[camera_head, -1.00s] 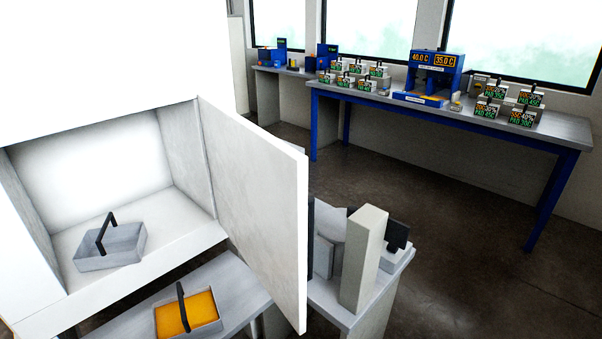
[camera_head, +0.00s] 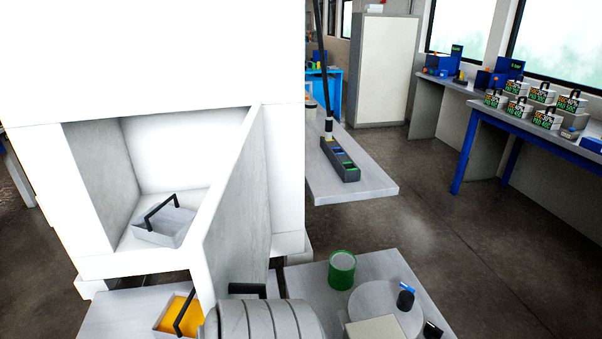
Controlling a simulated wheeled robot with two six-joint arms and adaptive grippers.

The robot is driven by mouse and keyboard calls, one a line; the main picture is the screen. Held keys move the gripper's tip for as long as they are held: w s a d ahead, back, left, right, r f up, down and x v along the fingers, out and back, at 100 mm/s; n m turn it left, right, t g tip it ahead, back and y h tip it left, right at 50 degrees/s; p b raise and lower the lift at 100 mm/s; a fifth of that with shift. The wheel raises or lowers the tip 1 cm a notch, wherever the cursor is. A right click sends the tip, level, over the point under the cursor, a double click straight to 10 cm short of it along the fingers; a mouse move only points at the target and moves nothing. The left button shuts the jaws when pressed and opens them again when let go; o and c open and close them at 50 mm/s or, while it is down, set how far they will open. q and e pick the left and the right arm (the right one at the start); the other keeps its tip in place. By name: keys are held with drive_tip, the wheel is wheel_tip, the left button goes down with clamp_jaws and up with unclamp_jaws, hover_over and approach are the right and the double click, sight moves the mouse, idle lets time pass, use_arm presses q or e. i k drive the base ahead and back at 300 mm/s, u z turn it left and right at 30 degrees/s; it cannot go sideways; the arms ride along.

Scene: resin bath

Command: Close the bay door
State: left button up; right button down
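The white bay door (camera_head: 243,195) stands open, hinged at the right side of the bay and swung out toward me. I see its thick edge and grey right-hand face. The white bay (camera_head: 95,185) is open at the front. A grey tray with a black handle (camera_head: 163,230) sits on its floor.
An orange-filled tray (camera_head: 172,318) stands on the bench below, left of the door. A green can (camera_head: 342,268) and a round plate (camera_head: 385,308) stand on the right bench. Open floor lies farther right.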

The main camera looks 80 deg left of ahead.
sight(227, 246)
drive_tip(key=u, duration=4.75)
drive_tip(key=k, duration=0.45)
drive_tip(key=z, duration=0.45)
